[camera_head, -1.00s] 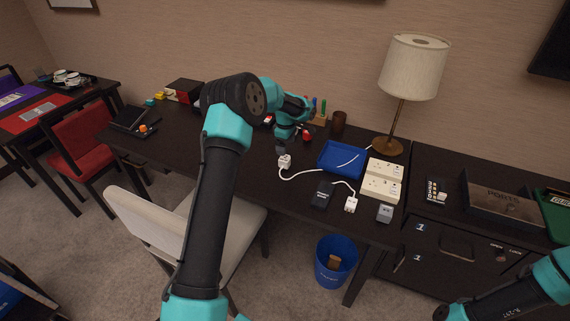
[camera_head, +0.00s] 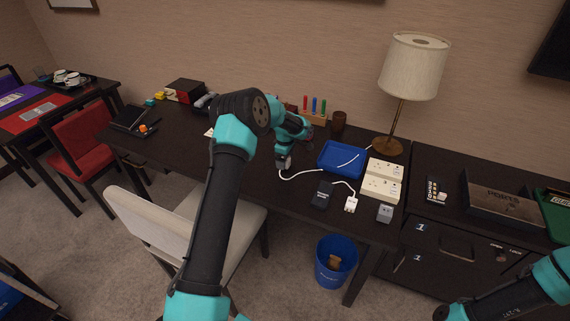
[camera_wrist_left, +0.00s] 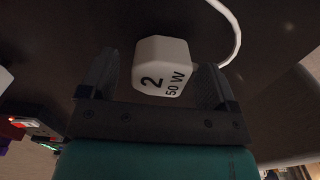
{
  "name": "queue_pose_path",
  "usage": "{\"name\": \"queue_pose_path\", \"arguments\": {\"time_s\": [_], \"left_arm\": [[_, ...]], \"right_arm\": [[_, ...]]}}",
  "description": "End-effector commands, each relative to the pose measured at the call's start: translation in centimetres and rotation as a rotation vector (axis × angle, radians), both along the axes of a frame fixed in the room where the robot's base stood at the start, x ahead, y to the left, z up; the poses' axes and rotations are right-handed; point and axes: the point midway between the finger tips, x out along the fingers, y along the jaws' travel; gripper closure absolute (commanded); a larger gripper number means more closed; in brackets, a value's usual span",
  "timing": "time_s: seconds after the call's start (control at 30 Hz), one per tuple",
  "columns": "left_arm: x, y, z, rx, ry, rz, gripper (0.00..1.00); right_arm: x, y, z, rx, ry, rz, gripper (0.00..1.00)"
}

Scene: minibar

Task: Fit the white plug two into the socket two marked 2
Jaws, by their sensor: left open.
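The white plug two (camera_wrist_left: 162,67), printed "2" and "50 W", sits between the two fingers of my left gripper (camera_wrist_left: 155,80) in the left wrist view. The fingers are open, with a visible gap on the plug's left side. In the head view my left gripper (camera_head: 284,162) is down at the plug on the dark desk and mostly hides it. A white cable (camera_head: 305,174) runs right from there. Two cream socket blocks (camera_head: 380,188) stand to the right; their markings are too small to read.
A blue tray (camera_head: 342,160) lies between my left gripper and the sockets. A black box (camera_head: 322,195), another white plug (camera_head: 351,203) and a grey cube (camera_head: 385,213) lie near the front edge. A lamp (camera_head: 390,145) stands behind the sockets.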

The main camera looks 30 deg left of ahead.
Motion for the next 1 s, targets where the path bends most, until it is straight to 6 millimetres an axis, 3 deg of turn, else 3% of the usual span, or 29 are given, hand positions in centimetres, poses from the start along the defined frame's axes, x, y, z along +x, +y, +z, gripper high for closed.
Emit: {"name": "queue_pose_path", "arguments": {"time_s": [0.2,0.7,1.0], "left_arm": [[0.0,0.0,-2.5,0.0,-0.001,0.0,0.17],[0.1,0.0,-2.7,0.0,-0.002,0.0,0.17],[0.0,0.0,-2.7,0.0,-0.002,0.0,0.44]], "right_arm": [[0.0,0.0,0.0,0.0,0.0,0.0,1.0],[0.0,0.0,0.0,0.0,0.0,0.0,1.0],[0.0,0.0,0.0,0.0,0.0,0.0,1.0]]}}
